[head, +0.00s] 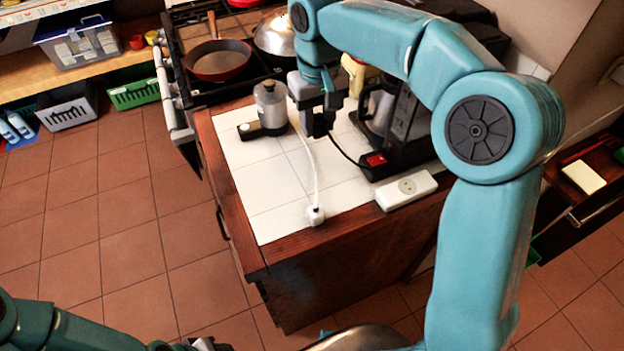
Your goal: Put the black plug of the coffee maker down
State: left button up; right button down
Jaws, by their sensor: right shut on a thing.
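My right gripper (319,122) points down above the white-tiled counter (262,190). It is shut on the black plug, which is mostly hidden between its dark fingers. A thin black cord (345,153) runs from there to the base of the black coffee maker (408,125), beside a red switch (376,160). The coffee maker stands at the counter's right side, partly hidden behind my right arm. I cannot tell whether the plug touches the tiles. A dark end of my left arm (205,344) shows at the bottom edge; its fingers are not clear.
A white socket block (408,190) lies at the counter's front right. A white plug (315,215) lies near the front edge, its white cord running toward a grey appliance (270,106). The stove with a red pan (218,60) is behind. The front left tiles are bare.

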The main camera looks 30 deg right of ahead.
send_over(317, 187)
notch_tip(317, 187, down, 13)
jog(key=shift+s+f, duration=0.1)
notch_tip(317, 187, down, 4)
jog(key=shift+f+b, duration=0.55)
jog(key=shift+f, duration=0.05)
jog(key=c, duration=0.7)
grip_release()
jog(key=shift+c, duration=0.2)
jog(key=shift+r, duration=0.1)
